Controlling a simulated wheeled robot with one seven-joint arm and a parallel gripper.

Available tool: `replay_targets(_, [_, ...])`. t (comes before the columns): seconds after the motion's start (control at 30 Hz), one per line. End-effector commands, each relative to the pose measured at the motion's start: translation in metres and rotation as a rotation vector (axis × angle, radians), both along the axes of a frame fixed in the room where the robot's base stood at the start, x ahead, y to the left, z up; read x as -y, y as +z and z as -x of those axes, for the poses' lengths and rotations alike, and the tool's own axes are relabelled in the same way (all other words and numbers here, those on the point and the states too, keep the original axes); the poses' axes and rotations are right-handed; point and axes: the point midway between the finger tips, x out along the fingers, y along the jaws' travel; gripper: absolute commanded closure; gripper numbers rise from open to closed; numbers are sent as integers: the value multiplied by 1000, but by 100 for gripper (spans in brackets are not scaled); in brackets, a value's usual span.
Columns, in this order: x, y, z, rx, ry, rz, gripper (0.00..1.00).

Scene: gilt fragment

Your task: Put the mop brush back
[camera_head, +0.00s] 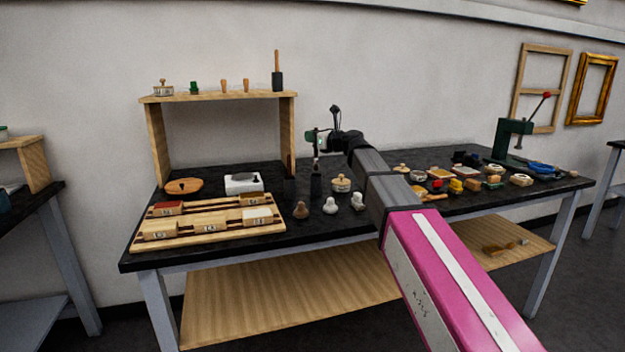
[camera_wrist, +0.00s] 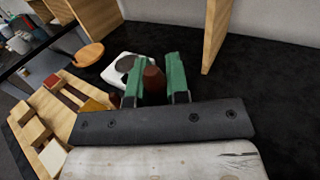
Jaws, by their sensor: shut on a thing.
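My gripper (camera_head: 318,142) is over the middle of the black bench, just right of the small wooden shelf. Its green jaws (camera_wrist: 160,80) are shut on a brown, rounded handle (camera_wrist: 153,84), which I take to be the mop brush. In the head view a dark upright piece (camera_head: 316,184) hangs or stands below the jaws; I cannot tell whether it touches the bench. A similar dark holder (camera_head: 289,188) with a reddish-brown handle stands beside it, to the left. Another dark cup with a tall wooden handle (camera_head: 277,72) is on the shelf top.
The wooden shelf (camera_head: 218,97) bears small tools. A white block with a dark hollow (camera_head: 244,183), a round wooden piece (camera_head: 184,186) and a wooden rack (camera_head: 210,228) lie left. Small knobs (camera_head: 330,206) stand in front; several tools and a green press (camera_head: 508,138) are right.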

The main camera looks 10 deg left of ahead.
Motion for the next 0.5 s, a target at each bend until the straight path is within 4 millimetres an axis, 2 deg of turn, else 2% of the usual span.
replay_targets(0.03, [0,-11,1,-3,-1,1,100])
replay_targets(0.2, [1,-37,0,-1,-1,0,100])
replay_targets(0.5, [1,-58,0,-1,0,0,100])
